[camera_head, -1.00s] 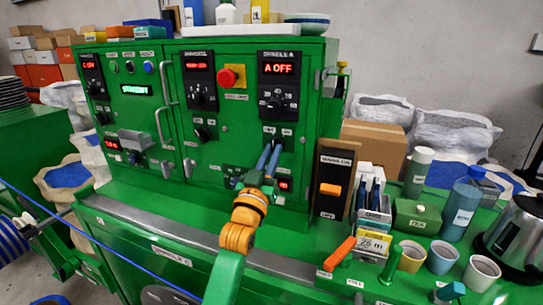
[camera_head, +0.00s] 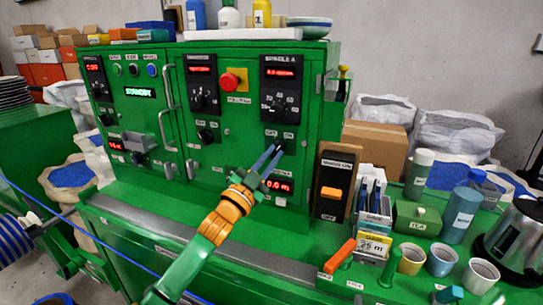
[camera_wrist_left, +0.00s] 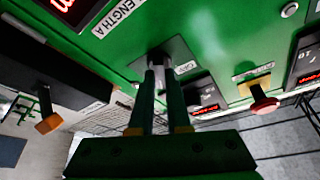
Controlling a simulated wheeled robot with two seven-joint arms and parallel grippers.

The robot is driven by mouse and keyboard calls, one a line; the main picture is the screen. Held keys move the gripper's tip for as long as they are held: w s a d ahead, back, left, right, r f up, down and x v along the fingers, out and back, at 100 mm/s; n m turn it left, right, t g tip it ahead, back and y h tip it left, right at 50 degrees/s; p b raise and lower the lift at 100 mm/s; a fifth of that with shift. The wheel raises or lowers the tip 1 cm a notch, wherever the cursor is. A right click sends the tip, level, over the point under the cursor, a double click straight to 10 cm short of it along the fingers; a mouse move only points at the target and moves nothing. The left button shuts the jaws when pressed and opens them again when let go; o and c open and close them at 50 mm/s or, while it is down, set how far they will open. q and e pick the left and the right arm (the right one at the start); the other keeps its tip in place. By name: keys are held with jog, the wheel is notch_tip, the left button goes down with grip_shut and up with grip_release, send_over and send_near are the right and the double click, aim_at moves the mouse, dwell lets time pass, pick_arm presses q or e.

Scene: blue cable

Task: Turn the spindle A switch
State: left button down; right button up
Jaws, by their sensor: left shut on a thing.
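The spindle A switch (camera_head: 280,143) is a small dark knob low on the green cabinet's right door, under two small white labels. My left gripper (camera_head: 275,151) reaches it from the lower left, its two blue fingers shut on the knob. In the left wrist view the fingers (camera_wrist_left: 160,74) close around the switch (camera_wrist_left: 159,56), which they mostly hide, so its exact angle cannot be told. The spindle A panel (camera_head: 281,90) sits above, with a dial and a lit red display whose text is blurred. My right gripper is not in view.
A red emergency button (camera_head: 232,79) sits up left of the switch. A small red length display (camera_head: 278,185) is just below it. A black box with an orange rocker (camera_head: 331,193) stands close on the right. Cups, bottles and a kettle (camera_head: 516,239) crowd the right counter.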

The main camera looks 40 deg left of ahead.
pick_arm(q)
jog(key=shift+r, duration=0.25)
jog(key=c, duration=0.9)
grip_release()
jog(key=shift+w+a+f, duration=0.1)
jog(key=shift+w+f, duration=0.2)
jog(key=b+v, duration=0.3)
jog(key=v, duration=0.4)
jog(key=shift+s, duration=0.1)
jog(key=shift+a+f, duration=0.1)
